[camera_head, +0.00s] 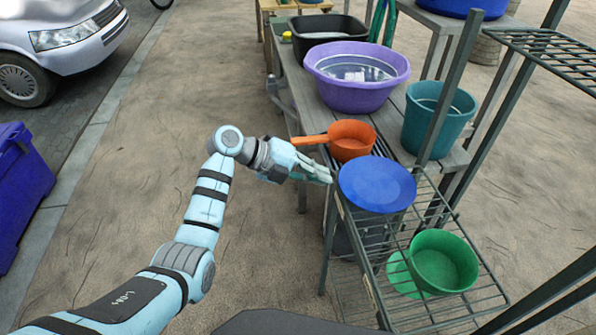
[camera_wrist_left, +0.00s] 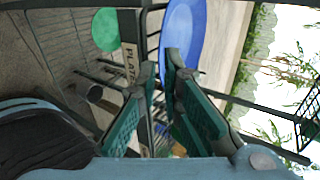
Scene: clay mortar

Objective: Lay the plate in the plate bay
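The blue plate (camera_head: 377,185) is over the far left part of the wire rack (camera_head: 372,268), beside the end of the bench. My left gripper (camera_head: 330,176) is at the plate's left rim. In the left wrist view its two green fingers (camera_wrist_left: 160,72) converge on the near edge of the plate (camera_wrist_left: 181,35), which appears pinched between the tips. A tag reading PLATE (camera_wrist_left: 131,58) is on the rack's edge just beyond the fingers. The rack surface under the plate is largely hidden in the head view. My right gripper is in neither view.
An orange pan (camera_head: 350,141), purple basin (camera_head: 357,92) and teal bucket (camera_head: 436,118) stand on the bench behind. Rack posts (camera_head: 450,85) rise at the right.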

